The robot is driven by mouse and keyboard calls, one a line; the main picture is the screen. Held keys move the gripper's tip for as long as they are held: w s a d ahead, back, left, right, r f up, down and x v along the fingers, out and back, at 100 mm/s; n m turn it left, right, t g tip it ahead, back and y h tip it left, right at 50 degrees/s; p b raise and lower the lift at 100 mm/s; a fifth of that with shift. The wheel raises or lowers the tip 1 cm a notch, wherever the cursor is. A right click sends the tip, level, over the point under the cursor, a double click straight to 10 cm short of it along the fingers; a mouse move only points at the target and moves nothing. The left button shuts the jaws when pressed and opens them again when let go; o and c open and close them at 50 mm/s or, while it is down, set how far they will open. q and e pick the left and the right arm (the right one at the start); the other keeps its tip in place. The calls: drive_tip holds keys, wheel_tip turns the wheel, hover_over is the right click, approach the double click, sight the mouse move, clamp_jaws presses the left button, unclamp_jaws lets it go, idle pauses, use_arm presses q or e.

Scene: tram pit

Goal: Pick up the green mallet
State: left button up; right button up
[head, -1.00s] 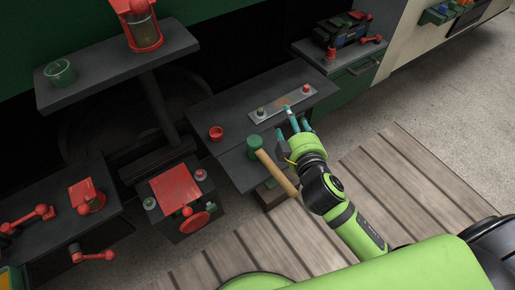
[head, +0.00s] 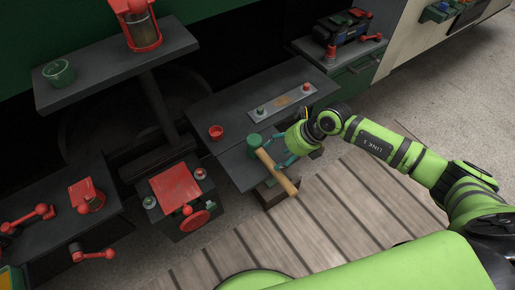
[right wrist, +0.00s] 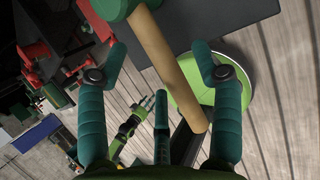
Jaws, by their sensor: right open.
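The green mallet has a green cylindrical head (head: 255,141) and a wooden handle (head: 285,181). It lies on the lower dark shelf, and its handle sticks out past the shelf edge toward the planks. My right gripper (head: 283,154) is at the mallet, just right of the head. In the right wrist view the wooden handle (right wrist: 170,65) runs between the spread teal fingers of my right gripper (right wrist: 158,60), which is open. The green head (right wrist: 113,8) is cut off at the top. A small lime arm, seemingly my left, shows far behind; its gripper is too small to read.
A red cup (head: 216,132) stands left of the mallet. A metal plate with buttons (head: 284,99) lies on the dark table (head: 235,95) behind. A red-topped box (head: 175,187) stands to the left. The wooden planks (head: 335,215) in front are clear.

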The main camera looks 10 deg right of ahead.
sight(266, 158)
drive_tip(key=x, duration=0.2)
drive_tip(key=p+x, duration=0.1)
drive_tip(key=x, duration=0.1)
drive_tip(key=a+x, duration=0.1)
drive_tip(key=x, duration=0.1)
drive_tip(key=shift+w+a+r, duration=0.15)
drive_tip(key=shift+a, duration=0.05)
clamp_jaws()
